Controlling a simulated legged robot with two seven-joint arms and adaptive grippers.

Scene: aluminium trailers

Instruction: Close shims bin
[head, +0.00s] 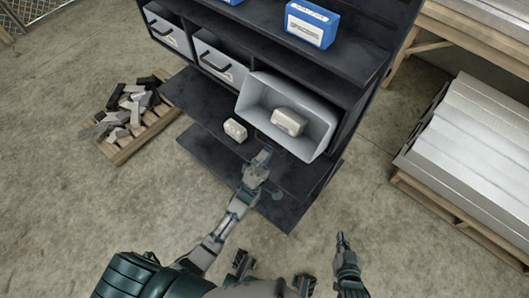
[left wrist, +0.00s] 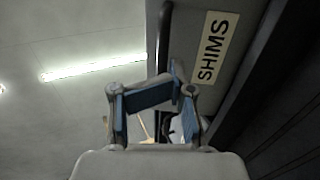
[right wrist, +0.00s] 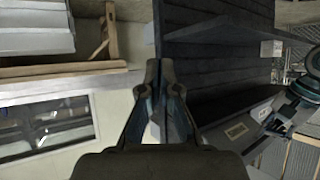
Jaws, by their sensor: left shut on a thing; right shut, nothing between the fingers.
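The shims bin (head: 312,148) is a light grey bin at the right end of the bin row, tipped open and outward from the dark rack. A whitish box (head: 288,121) lies inside it. In the left wrist view its front carries a SHIMS label (left wrist: 212,48) beside a dark handle (left wrist: 163,40). My left gripper (head: 263,157) is at the bin's front and is shut on the handle; the exact contact is partly hidden by the fingers (left wrist: 177,75). My right gripper (head: 342,238) is shut and empty, low over the floor, away from the bin; its fingers show in the right wrist view (right wrist: 160,72).
Two closed grey bins (head: 168,32) (head: 218,60) sit left of it. A whitish box (head: 235,130) rests on the lower shelf (head: 200,105), and a blue box (head: 311,24) on the shelf above. A pallet of metal pieces (head: 128,145) is left; stacked aluminium (head: 470,150) is right.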

